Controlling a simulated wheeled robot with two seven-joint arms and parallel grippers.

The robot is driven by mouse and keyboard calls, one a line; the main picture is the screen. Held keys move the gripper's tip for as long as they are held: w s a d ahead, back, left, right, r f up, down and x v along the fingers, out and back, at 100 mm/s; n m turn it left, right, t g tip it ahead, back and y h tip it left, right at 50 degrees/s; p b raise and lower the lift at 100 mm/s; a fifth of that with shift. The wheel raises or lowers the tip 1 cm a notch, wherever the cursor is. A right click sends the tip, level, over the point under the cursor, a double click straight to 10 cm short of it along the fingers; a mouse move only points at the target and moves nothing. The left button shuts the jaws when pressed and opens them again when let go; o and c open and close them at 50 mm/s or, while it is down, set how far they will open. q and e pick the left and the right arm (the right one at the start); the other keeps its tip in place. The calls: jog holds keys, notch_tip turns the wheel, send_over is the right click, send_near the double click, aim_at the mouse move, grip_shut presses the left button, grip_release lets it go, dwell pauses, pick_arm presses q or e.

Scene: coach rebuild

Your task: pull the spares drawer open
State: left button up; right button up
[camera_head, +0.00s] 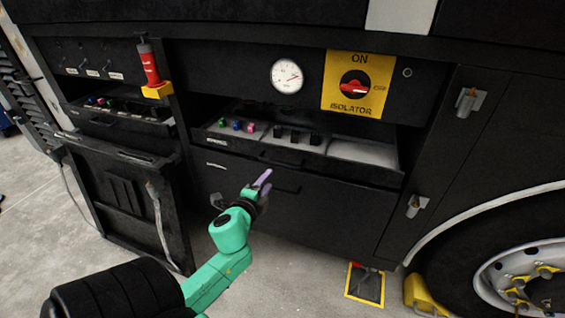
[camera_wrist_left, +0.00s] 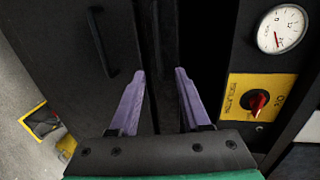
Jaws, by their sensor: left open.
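A dark drawer (camera_head: 285,158) with a handle on its front sits under the gauge and isolator. Its top shows, with small coloured pieces, black blocks and a pale compartment inside. Below it is a dark front (camera_head: 315,215) with a bar handle (camera_head: 285,187); a bar handle (camera_wrist_left: 101,42) also shows in the left wrist view. The labels are too small to read, so I cannot tell which is marked spares. My left gripper (camera_head: 264,181) has purple fingers, is open and empty, and is in front of the lower front, left of its handle. Its fingers (camera_wrist_left: 160,75) stand apart in the wrist view.
A gauge (camera_head: 287,76) and a yellow isolator plate (camera_head: 346,104) with a red switch are above. Another tray (camera_head: 120,122) and a hanging panel (camera_head: 125,200) are at left. A wheel (camera_head: 535,270) and yellow chock (camera_head: 425,293) are at lower right. Grey floor (camera_head: 290,285) lies in front.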

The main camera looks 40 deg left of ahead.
aim_at(280, 164)
pick_arm(q)
jog(key=x, duration=1.3)
jog(key=shift+a+f, duration=0.15)
jog(key=shift+a, duration=0.15)
jog(key=shift+d, duration=0.1)
grip_shut()
dwell(0.4)
